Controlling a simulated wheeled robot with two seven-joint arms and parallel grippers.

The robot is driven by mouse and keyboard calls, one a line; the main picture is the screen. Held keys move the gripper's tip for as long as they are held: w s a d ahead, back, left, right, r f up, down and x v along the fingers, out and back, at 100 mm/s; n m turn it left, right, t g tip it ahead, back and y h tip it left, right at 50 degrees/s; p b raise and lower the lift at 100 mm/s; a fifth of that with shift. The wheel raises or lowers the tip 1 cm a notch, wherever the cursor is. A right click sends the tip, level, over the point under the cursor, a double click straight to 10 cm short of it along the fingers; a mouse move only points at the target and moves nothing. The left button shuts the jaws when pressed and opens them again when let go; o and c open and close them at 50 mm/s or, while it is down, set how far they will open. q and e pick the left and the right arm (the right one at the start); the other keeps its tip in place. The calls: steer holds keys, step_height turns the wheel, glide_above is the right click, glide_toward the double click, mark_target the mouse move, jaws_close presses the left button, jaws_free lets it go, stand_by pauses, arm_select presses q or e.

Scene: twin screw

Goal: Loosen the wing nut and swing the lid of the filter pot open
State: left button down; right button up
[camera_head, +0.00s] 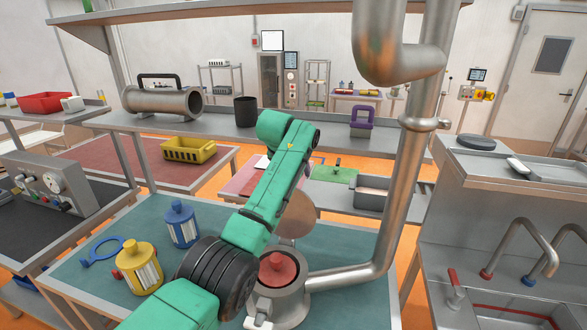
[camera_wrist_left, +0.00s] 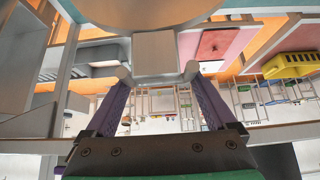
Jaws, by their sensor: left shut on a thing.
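The filter pot (camera_head: 290,307) stands at the lower middle in the head view, its mouth uncovered with a red part (camera_head: 279,268) inside. Its round lid (camera_head: 297,217) is raised behind the mouth, partly hidden by my left arm. A small pale metal piece (camera_head: 258,309) hangs at the pot's front; I cannot tell if it is the wing nut. In the left wrist view, my left gripper (camera_wrist_left: 157,73) is shut on a block-like tab (camera_wrist_left: 155,50) at the edge of the round lid (camera_wrist_left: 150,12). The head view hides this gripper. My right gripper is not in view.
A thick metal pipe (camera_head: 410,190) rises right of the pot. A blue canister (camera_head: 181,226), a yellow canister (camera_head: 141,270) and a blue ring wrench (camera_head: 103,252) are on the teal bench (camera_head: 215,215) to the left. A sink with taps (camera_head: 520,245) is at right.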

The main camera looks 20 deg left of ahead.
arm_select(q)
steer(key=shift+s+d+f, duration=0.1)
steer(key=shift+s+f, duration=0.1)
steer(key=shift+f, duration=0.4)
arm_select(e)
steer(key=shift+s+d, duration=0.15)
arm_select(q)
jaws_free()
steer(key=shift+w+r, duration=0.1)
steer(key=shift+w, duration=0.05)
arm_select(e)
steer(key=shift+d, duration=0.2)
arm_select(q)
steer(key=shift+r, duration=0.1)
steer(key=shift+s+r+b, duration=0.2)
steer(key=shift+r+b, duration=0.1)
steer(key=shift+b, duration=0.05)
steer(key=b+v, duration=0.4)
steer(key=v, duration=0.4)
steer(key=shift+f, duration=0.1)
steer(key=b+v, duration=0.1)
steer(key=v, duration=0.5)
steer(key=shift+w, duration=0.1)
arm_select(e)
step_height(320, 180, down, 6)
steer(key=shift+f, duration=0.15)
